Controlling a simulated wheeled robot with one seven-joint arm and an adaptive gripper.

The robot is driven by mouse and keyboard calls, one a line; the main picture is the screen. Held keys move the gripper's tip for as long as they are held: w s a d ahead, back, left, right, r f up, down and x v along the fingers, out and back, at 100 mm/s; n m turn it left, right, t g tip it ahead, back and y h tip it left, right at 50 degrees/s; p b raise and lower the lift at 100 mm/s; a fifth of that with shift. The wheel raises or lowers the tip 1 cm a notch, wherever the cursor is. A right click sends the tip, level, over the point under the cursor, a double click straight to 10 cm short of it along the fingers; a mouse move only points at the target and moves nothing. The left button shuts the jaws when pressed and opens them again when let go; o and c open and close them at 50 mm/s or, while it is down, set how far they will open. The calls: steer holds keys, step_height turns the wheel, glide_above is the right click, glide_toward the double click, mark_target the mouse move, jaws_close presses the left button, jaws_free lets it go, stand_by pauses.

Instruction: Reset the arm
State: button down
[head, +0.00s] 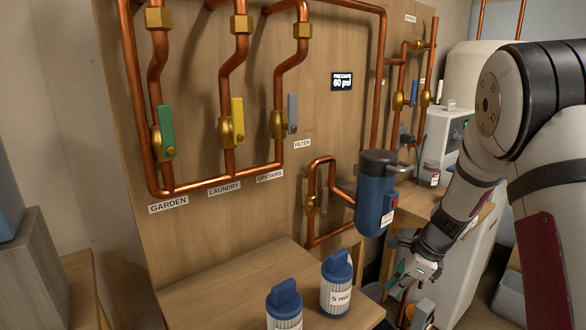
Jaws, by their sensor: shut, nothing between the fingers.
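My arm enters from the right and reaches down to the lower middle right. My gripper (418,268) is shut and empty, beside the right end of the wooden bench and below the blue filter housing (375,192). Its fingertips are small and partly lost against the pipes and fittings behind them. I cannot tell whether they touch anything there.
A wooden board holds copper pipes with green (167,131), yellow (237,121) and grey (292,114) valve handles. Two blue-capped cartridges, one marked 5 micron (336,283), stand on the bench (235,290). A jar (429,174) sits on a shelf. The bench's left part is clear.

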steer(key=s+a+r+n+g, duration=0.1)
steer(key=s+a+r+n, duration=0.4)
steer(key=s+r, duration=0.4)
steer(key=s+a+r+n, duration=0.3)
steer(key=s+r+n, duration=0.4)
steer(key=s+r, duration=0.2)
steer(key=s+d+r+n+h, duration=0.15)
steer(key=s+n, duration=0.35)
steer(key=s, duration=0.5)
steer(key=s+d+n+h, duration=0.15)
steer(key=s+n, duration=0.35)
steer(key=s, duration=0.5)
step_height(320, 180, up, 17)
steer(key=t+p, duration=0.2)
steer(key=p, duration=1.3)
steer(key=shift+s+a+n+t, duration=0.3)
steer(key=shift+s+a+t, duration=0.05)
steer(key=shift+a+t, duration=0.1)
steer(key=shift+d+r, duration=0.1)
